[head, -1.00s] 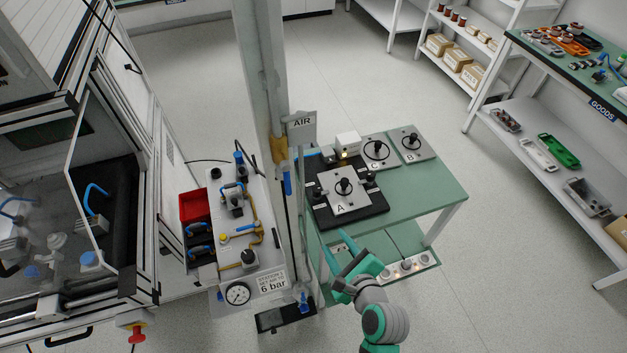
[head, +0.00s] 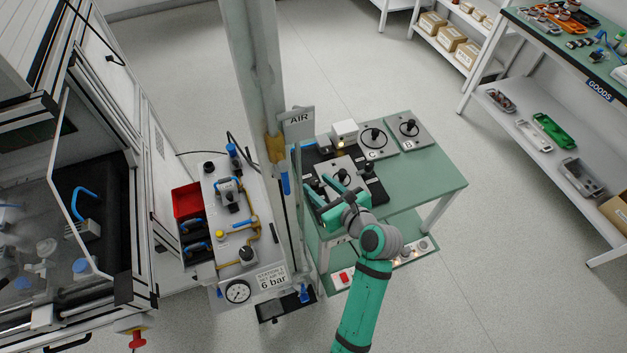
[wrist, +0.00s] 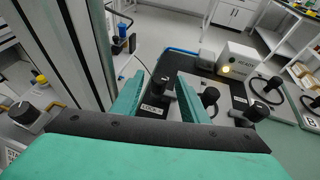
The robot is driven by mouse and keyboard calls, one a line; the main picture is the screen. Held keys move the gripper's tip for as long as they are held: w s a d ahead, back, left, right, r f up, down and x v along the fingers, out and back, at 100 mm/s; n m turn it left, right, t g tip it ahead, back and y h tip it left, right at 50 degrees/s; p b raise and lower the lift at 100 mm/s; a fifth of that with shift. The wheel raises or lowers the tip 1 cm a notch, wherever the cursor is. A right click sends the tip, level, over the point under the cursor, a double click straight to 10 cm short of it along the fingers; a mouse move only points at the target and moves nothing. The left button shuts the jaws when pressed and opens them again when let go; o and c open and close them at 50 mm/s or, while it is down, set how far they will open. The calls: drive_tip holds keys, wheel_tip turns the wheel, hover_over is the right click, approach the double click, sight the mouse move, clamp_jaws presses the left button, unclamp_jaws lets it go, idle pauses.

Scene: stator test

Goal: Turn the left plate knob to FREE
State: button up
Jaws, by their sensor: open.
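The left plate knob (wrist: 163,84) is black and shows in the wrist view between my finger tips, beside a small white label (wrist: 152,109); the label is too small to read. My gripper (head: 317,172) is open and hangs over the left side of the black base, its fingers on either side of the knob in the wrist view (wrist: 160,80). I cannot tell whether they touch it. The grey plate A (head: 338,164) lies on the black base with an upright black handle (wrist: 210,97). The right plate knob (head: 368,168) stands on the base's right side.
A white box marked READY (wrist: 237,60) with a lit yellow lamp stands behind the base. Plates C (head: 377,147) and B (head: 412,140) lie on the green table (head: 430,175).

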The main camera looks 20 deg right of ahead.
sight(315, 182)
drive_tip(key=shift+x, duration=1.65)
clamp_jaws()
